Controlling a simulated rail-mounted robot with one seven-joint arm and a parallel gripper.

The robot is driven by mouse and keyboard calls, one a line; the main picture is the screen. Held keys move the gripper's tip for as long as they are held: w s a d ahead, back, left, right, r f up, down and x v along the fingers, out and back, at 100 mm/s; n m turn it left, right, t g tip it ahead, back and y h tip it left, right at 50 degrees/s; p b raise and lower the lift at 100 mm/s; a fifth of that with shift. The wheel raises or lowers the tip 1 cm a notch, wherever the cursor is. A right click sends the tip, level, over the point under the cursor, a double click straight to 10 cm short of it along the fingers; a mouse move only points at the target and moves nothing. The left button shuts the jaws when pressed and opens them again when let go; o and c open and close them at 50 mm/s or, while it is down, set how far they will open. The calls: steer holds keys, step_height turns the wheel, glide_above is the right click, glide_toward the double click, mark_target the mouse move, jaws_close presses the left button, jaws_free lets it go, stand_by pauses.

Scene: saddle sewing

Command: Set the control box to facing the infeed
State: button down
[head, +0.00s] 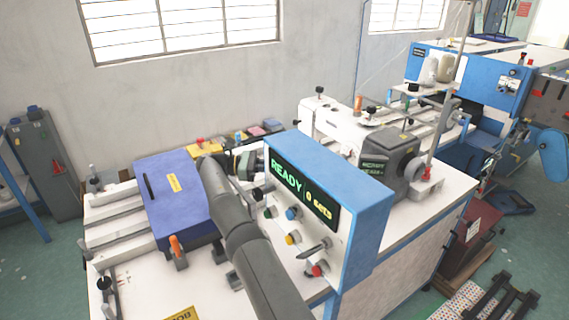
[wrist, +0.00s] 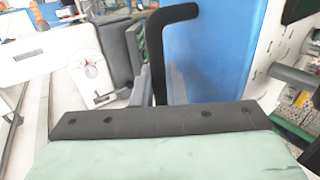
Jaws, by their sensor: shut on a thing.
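The control box (head: 369,218) is a blue upright box on the white machine table. Its dark display reads "READY | 0 SETS" and, with the knobs and buttons below it, faces toward the head camera and to the left. My gripper (head: 250,165) is at the far left side of the box, partly hidden by my arm. In the wrist view, my gripper (wrist: 160,88) is shut on a black bent handle (wrist: 158,50). The blue side of the box (wrist: 205,60) fills the area right of the handle. Where the handle joins the box is not clear.
A blue-purple cover (head: 165,205) with a yellow label stands on rails at the left. A white sewing machine (head: 335,120) with a grey motor housing stands behind the box. Small coloured items lie along the back table edge. A blue machine (head: 480,75) is farther right.

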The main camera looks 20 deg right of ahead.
steer(key=shift+r, duration=0.15)
steer(key=c, duration=1.5)
jaws_free()
steer(key=shift+c, duration=0.2)
